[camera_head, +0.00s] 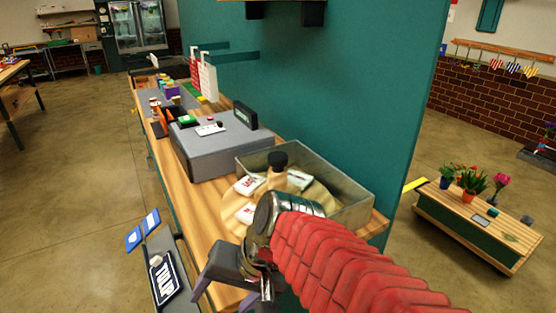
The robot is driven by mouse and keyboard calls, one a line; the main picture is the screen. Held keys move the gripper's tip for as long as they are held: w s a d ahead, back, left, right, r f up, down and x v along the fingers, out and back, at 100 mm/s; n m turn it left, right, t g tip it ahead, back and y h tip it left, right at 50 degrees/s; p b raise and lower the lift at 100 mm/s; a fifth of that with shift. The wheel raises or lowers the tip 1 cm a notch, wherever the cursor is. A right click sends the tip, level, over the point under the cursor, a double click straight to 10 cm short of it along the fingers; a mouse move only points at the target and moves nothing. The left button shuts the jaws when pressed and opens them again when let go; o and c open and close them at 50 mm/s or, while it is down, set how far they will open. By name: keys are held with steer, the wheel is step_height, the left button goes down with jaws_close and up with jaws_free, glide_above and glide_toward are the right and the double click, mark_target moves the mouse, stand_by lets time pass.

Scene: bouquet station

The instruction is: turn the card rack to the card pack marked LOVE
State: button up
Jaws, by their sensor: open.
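The card rack (229,210) is a round light-wood turntable on the counter, with a wooden centre post (277,178) topped by a black knob. White card packs with red print lie on it: one at the left (249,184), one at the front (246,213) and one at the back right (300,178). The print is too small to read for sure, so I cannot tell which says LOVE. My gripper (224,293) is open and empty, in front of the rack and apart from it. My red-sleeved arm hides the rack's right front.
A grey metal bin (350,199) stands close behind the rack. A grey cash register (215,143) stands to its left on the wooden counter (197,202). A teal wall (330,90) bounds the back. A TULIP sign (163,279) is at the lower left.

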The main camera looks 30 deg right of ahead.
steer(key=w+m+t+y, duration=0.2)
steer(key=w+m+y, duration=0.1)
steer(key=w+m, duration=0.3)
steer(key=m+t+h, duration=0.7)
steer(key=m+t, duration=0.5)
steer(key=m, duration=1.1)
glide_toward(278, 159)
steer(key=shift+s+d+f, duration=0.3)
steer(key=shift+s, duration=0.25)
steer(key=shift+s+d+f, duration=0.3)
steer(key=shift+s, duration=0.2)
steer(key=shift+w, duration=0.15)
steer(key=w, duration=1.3)
steer(key=shift+w, duration=0.3)
steer(key=shift+c, duration=0.7)
